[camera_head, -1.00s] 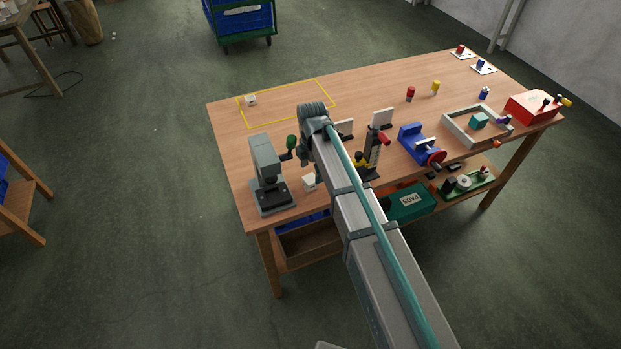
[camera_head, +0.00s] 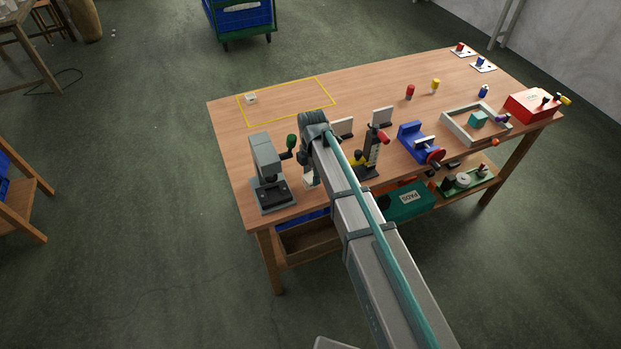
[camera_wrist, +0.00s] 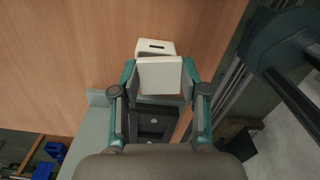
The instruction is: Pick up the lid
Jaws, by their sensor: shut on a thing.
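My gripper (camera_wrist: 159,80) is shut on a small white piece (camera_wrist: 160,73), which I take to be the lid. It sits between the two teal fingertips in the wrist view. A white part with a dark slot (camera_wrist: 155,46) shows just beyond it; I cannot tell whether the two are one piece. In the head view my gripper (camera_head: 309,166) points down at the table's front left, beside the grey machine (camera_head: 268,178). White shows under it, mostly hidden by my wrist. I cannot tell whether the piece touches the table.
A small white block (camera_head: 251,98) lies inside the yellow outline (camera_head: 290,88) on the wooden table (camera_head: 228,125). A black stand with a red knob (camera_head: 372,150) and a blue vise (camera_head: 412,143) stand to the right.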

